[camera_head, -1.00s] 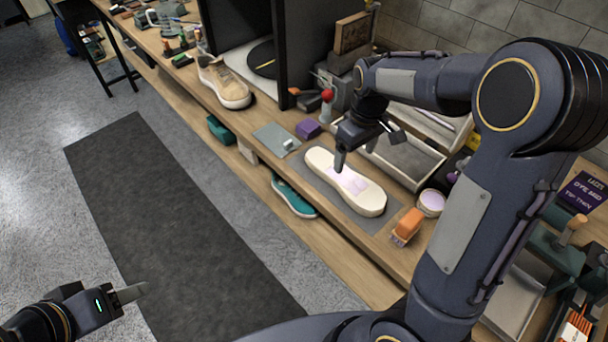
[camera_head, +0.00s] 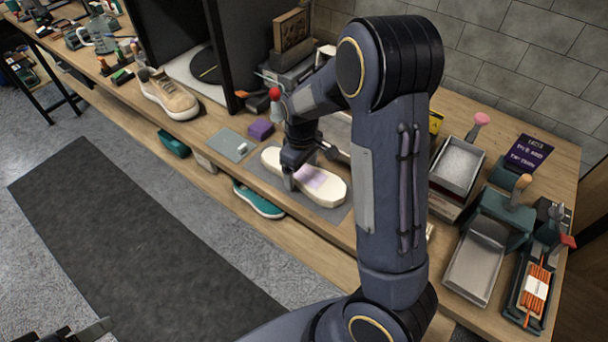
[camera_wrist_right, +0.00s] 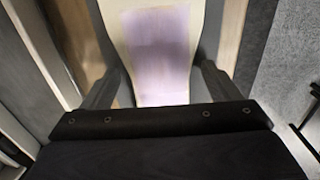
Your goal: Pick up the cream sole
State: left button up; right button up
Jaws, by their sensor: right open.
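The cream sole (camera_head: 332,193) lies on a grey mat (camera_head: 318,212) on the wooden bench, with a pale purple patch on its upper face. My right gripper (camera_head: 290,181) is open over the sole's left part, pointing down. In the right wrist view the sole (camera_wrist_right: 205,35) runs between the two spread fingers of the right gripper (camera_wrist_right: 160,85), one finger beside each edge. Whether the fingers touch it is unclear. My left gripper (camera_head: 90,329) is barely in view at the bottom left, cut off by the frame.
A tan sneaker (camera_head: 170,97) stands further left on the bench, with a purple block (camera_head: 261,129) and a grey plate (camera_head: 231,145) nearer the sole. A teal shoe (camera_head: 258,200) sits on the lower shelf. Trays (camera_head: 475,262) and tools fill the right end.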

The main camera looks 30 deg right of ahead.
jog(key=c, duration=1.1)
jog(key=shift+c, duration=0.2)
